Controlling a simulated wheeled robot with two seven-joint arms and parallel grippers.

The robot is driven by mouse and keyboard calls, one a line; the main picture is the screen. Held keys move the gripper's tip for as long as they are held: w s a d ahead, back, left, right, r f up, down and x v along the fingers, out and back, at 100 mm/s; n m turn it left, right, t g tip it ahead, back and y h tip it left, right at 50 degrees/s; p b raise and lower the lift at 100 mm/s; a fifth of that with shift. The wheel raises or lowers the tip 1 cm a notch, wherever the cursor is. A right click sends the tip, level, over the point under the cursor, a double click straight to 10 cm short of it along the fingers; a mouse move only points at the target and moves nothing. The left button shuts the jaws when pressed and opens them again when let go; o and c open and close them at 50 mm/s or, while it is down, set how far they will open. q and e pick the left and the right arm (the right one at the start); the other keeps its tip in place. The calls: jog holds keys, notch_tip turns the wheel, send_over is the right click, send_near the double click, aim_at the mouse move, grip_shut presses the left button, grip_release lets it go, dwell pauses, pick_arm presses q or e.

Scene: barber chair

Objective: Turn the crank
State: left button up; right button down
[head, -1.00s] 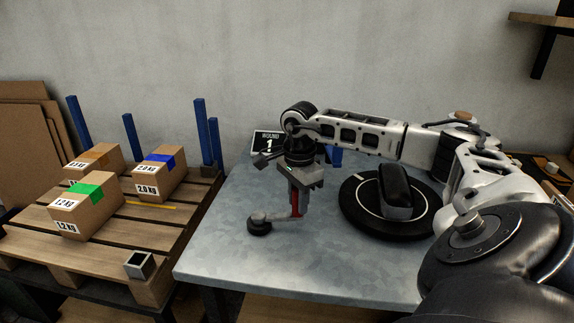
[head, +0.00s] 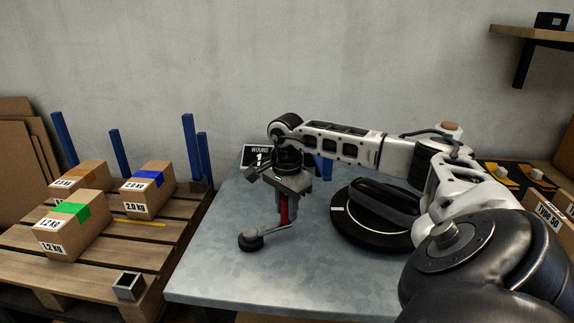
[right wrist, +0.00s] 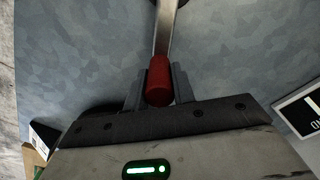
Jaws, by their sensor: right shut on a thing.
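The crank has a red grip (head: 284,211), a grey metal arm (head: 277,231) and a black hub (head: 250,241) on the grey table. My right gripper (head: 285,199) points down from above and is shut on the red grip. In the right wrist view the red grip (right wrist: 159,82) sits between the two fingers, with the metal arm (right wrist: 163,35) running up to the frame's top edge. A black round turntable (head: 343,229) with a white mark carries a dark chair-like piece (head: 384,203) to the right of the crank. My left gripper is out of view.
A dark numbered sign (head: 257,154) stands behind my right gripper. A wooden pallet (head: 84,270) with boxes and blue posts is on the left. My right arm spans above the turntable. Type-marked boxes (head: 549,219) stand at the right. The table's front left is clear.

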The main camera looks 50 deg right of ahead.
jog(key=shift+w+r, duration=0.15)
jog(key=c, duration=1.2)
grip_release()
jog(key=shift+o, duration=0.2)
jog(key=shift+a, duration=0.1)
pick_arm(q)
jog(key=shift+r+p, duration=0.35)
jog(key=shift+p, duration=0.8)
pick_arm(e)
notch_tip(320, 180, up, 16)
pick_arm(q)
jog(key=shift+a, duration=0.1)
